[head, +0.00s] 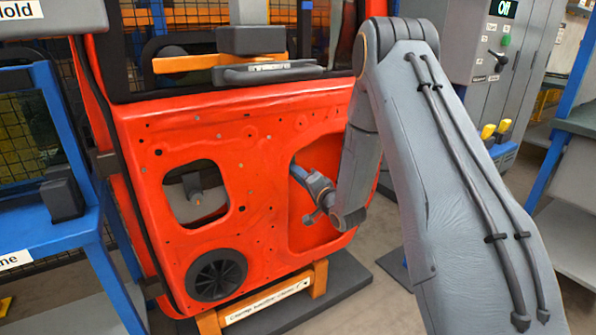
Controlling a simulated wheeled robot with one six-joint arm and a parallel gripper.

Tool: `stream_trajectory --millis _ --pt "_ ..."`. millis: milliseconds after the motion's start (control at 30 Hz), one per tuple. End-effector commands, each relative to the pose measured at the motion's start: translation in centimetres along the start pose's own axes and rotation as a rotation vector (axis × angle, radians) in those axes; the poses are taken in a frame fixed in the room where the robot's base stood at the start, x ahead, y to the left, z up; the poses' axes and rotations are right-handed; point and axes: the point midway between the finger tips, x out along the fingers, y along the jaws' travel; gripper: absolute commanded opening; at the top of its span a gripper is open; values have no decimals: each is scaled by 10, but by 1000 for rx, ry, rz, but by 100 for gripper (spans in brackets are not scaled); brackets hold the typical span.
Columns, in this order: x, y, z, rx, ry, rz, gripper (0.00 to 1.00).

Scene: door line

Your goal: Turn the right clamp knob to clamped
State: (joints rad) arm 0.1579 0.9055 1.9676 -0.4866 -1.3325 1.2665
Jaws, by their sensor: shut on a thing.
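My gripper (317,196) reaches from the right into the right-hand opening of the red door panel (262,150). It is shut on what looks like the right clamp knob, at the end of a blue part (299,174) in that opening. The fingers and knob are small and largely hidden by my wrist, so the knob's exact angle cannot be read. A similar grey part (196,190) shows through the left-hand opening of the panel.
A blue-framed stand (65,140) is close on the left. A grey cabinet (490,70) with a display reading "Off" stands at the back right. Grey floor shows at the right.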

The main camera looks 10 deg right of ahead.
Motion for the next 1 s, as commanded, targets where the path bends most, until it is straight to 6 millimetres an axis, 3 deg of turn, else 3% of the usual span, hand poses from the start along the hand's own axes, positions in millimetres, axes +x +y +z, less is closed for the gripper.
stream_trajectory --millis 400,900,933,1000 --pt "-1 0 0 166 0 3 6" --pt "-1 1 0 184 0 3 6" --pt "-1 1 0 184 0 3 30" --pt "-1 1 0 184 0 3 42"
